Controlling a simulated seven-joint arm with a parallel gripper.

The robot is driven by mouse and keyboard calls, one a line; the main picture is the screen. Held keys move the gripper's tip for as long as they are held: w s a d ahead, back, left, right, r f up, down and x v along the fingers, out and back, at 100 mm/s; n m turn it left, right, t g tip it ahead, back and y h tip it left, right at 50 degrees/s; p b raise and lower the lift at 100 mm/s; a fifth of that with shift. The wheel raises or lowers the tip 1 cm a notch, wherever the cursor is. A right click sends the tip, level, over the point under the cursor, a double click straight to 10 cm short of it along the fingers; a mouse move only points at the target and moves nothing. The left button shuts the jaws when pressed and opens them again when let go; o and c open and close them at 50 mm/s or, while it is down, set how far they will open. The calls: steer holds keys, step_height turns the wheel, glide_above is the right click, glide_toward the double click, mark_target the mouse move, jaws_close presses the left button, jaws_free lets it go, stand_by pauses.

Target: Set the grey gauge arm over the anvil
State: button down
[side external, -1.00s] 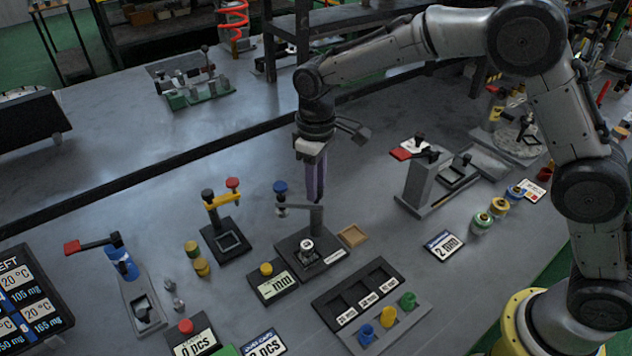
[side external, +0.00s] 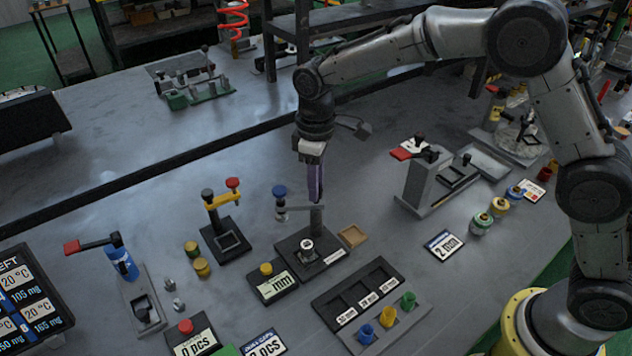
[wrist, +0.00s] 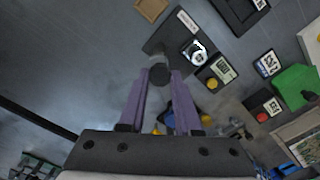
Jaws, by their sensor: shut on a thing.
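The grey gauge arm (side external: 298,209) reaches left from its post (side external: 317,219), with a blue knob (side external: 279,191) at its free end. The free end stands off to the left of the anvil (side external: 306,244), a small light round piece on the dark base. The anvil also shows in the wrist view (wrist: 194,49). My gripper (side external: 317,199) is shut on the gauge arm near the post end. Its purple fingers (wrist: 158,82) stand beside the dark round post top in the wrist view. The fingers partly hide the arm and the knob there.
A yellow-armed fixture (side external: 224,200) stands to the left. A mm display (side external: 274,284) with a yellow button sits in front. A small wooden tray (side external: 352,236) lies right of the base. A grey block fixture with a red handle (side external: 424,180) stands further right.

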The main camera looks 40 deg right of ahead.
steer(key=n, duration=0.7)
steer(key=shift+r, duration=0.1)
steer(key=n, duration=0.6)
steer(key=shift+n, duration=0.4)
steer(key=c, duration=0.6)
jaws_free()
step_height(320, 180, up, 14)
stand_by(0.4)
